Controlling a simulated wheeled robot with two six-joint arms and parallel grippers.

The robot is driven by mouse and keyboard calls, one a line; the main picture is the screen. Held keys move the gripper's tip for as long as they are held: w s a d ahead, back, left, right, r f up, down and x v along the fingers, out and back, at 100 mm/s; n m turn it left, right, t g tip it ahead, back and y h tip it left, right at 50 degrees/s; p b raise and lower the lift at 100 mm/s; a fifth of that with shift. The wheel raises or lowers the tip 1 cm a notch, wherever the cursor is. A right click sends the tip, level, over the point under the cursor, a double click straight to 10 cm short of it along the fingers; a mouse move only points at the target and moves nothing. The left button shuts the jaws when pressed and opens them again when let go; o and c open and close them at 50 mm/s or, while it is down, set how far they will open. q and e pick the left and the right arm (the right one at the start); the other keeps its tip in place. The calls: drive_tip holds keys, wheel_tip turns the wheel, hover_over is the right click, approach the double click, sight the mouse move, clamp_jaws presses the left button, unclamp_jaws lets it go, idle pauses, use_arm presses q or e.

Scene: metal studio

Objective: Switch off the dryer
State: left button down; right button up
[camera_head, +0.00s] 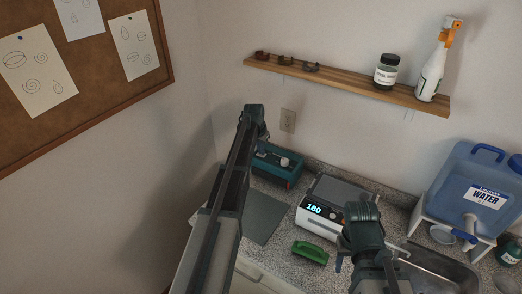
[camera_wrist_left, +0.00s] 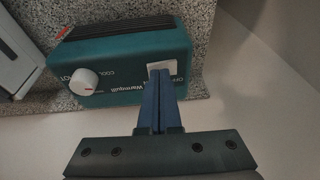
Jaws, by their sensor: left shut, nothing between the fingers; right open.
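The teal dryer (camera_head: 287,172) stands on the counter against the back wall, partly hidden behind my left arm in the head view. In the left wrist view the dryer (camera_wrist_left: 125,58) shows a white knob (camera_wrist_left: 84,81) between COOL and HOT marks. A pale switch (camera_wrist_left: 161,66) sits beside the word OFF. My left gripper (camera_wrist_left: 160,75) is shut and empty, its blue fingertips right at the switch and covering part of it. I cannot tell whether they touch it or which way it is set. My right gripper (camera_head: 352,268) is open over the counter, well away from the dryer.
A white box with a lit 180 display (camera_head: 321,212) stands right of the dryer. A green object (camera_head: 310,252) and a grey mat (camera_head: 262,217) lie in front. A blue water jug (camera_head: 482,190) and a sink are at the right. A wooden shelf (camera_head: 345,83) hangs above.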

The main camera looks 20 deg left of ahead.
use_arm(q)
drive_tip(key=shift+r+p, duration=0.6)
drive_tip(key=shift+r, duration=0.1)
wheel_tip(320, 180, up, 3)
drive_tip(key=p, duration=0.3)
drive_tip(key=shift+a+r, duration=0.15)
wheel_tip(320, 180, up, 8)
drive_tip(key=s+a+p, duration=0.2)
drive_tip(key=p, duration=0.6)
drive_tip(key=shift+s+a+r+p, duration=0.15)
drive_tip(key=shift+s+r+p, duration=0.15)
drive_tip(key=shift+p, duration=0.1)
drive_tip(key=shift+f, duration=0.1)
